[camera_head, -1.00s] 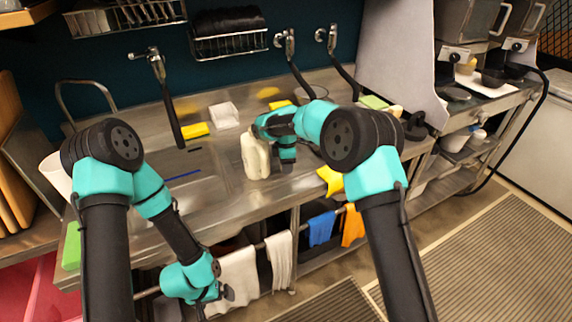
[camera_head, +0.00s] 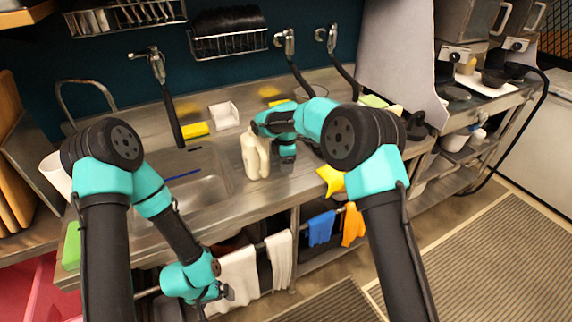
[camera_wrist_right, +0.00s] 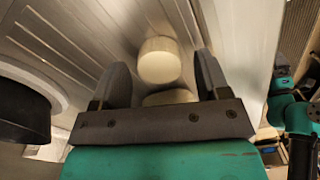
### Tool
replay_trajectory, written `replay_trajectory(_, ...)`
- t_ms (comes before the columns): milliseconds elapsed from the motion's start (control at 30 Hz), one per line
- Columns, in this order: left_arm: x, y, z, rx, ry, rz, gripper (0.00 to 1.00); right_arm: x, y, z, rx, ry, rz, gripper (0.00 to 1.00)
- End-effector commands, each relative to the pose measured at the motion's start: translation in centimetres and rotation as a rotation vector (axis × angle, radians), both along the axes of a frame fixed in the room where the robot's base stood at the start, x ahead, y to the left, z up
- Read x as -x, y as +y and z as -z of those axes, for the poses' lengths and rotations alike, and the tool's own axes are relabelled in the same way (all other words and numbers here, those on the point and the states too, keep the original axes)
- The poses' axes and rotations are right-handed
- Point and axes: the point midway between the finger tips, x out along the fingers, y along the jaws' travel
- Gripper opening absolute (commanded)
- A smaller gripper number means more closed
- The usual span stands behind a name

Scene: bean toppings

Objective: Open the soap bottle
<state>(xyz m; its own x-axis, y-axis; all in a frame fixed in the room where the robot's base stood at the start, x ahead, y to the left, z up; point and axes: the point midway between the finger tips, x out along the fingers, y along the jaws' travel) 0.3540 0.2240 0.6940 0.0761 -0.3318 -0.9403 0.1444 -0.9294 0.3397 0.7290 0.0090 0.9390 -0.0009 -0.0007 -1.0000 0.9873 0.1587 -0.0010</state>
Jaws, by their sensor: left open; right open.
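A cream-white soap bottle (camera_head: 256,158) stands upright on the steel counter beside the sink. In the right wrist view, a round cream top (camera_wrist_right: 159,61) lies between the open fingers of my right gripper (camera_wrist_right: 160,82), and a second cream part shows closer to the palm. In the head view my right gripper (camera_head: 264,126) is at the bottle's top, its fingers mostly hidden by the wrist. I cannot tell whether the fingers touch it. My left gripper (camera_head: 222,292) is open and empty, low in front of the counter near the hanging towels.
A yellow sponge (camera_head: 195,130) and a white holder (camera_head: 224,115) lie behind the sink (camera_head: 185,200). Black faucet hoses (camera_head: 172,115) stand at the back. Towels (camera_head: 240,280) hang from the front rail.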

Motion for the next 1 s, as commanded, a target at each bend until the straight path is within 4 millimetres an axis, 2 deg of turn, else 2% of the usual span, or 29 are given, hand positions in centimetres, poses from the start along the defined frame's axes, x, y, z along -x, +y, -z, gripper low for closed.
replay_trajectory(400,0.0,0.0,0.0,0.0,0.0,0.0,1.0,-0.1,0.0,-7.5,-0.002,-0.005,0.001,0.69)
replay_trajectory(533,0.0,0.0,0.0,0.0,0.0,0.0,1.0,0.0,0.1,-9.4,-0.001,-0.003,0.0,0.69)
replay_trajectory(700,0.0,0.0,0.0,0.0,0.0,0.0,1.0,0.0,0.0,-10.8,-0.001,-0.001,0.0,0.69)
replay_trajectory(1000,0.0,0.0,0.0,0.0,0.0,0.0,1.0,0.0,0.0,-11.0,0.0,0.0,0.0,0.69)
